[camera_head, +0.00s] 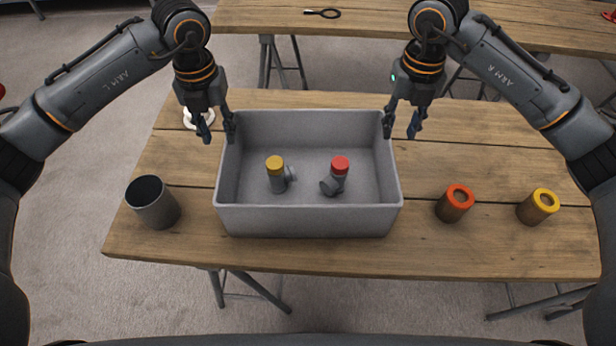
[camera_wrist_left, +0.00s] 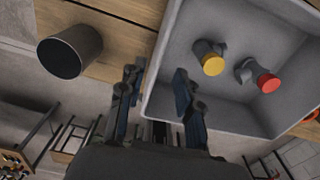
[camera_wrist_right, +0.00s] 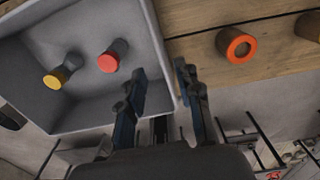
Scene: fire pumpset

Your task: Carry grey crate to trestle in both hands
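The grey crate (camera_head: 308,222) stands on the near wooden trestle table (camera_head: 150,247). Inside it lie a grey fitting with a yellow cap (camera_head: 276,174) and one with a red cap (camera_head: 337,176). My left gripper (camera_head: 217,130) is open at the crate's left wall; in the left wrist view (camera_wrist_left: 158,100) the wall's rim shows between its fingers. My right gripper (camera_head: 402,124) is open at the right wall; in the right wrist view (camera_wrist_right: 163,90) the rim shows between its fingers. Whether any finger touches the crate, I cannot tell.
A dark grey cup (camera_head: 153,203) stands left of the crate. An orange-topped cylinder (camera_head: 455,204) and a yellow-topped one (camera_head: 538,207) stand to the right. A white item (camera_head: 198,118) is partly hidden by my left gripper. A second trestle table (camera_head: 370,18) behind holds a black ring-ended tool (camera_head: 324,13).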

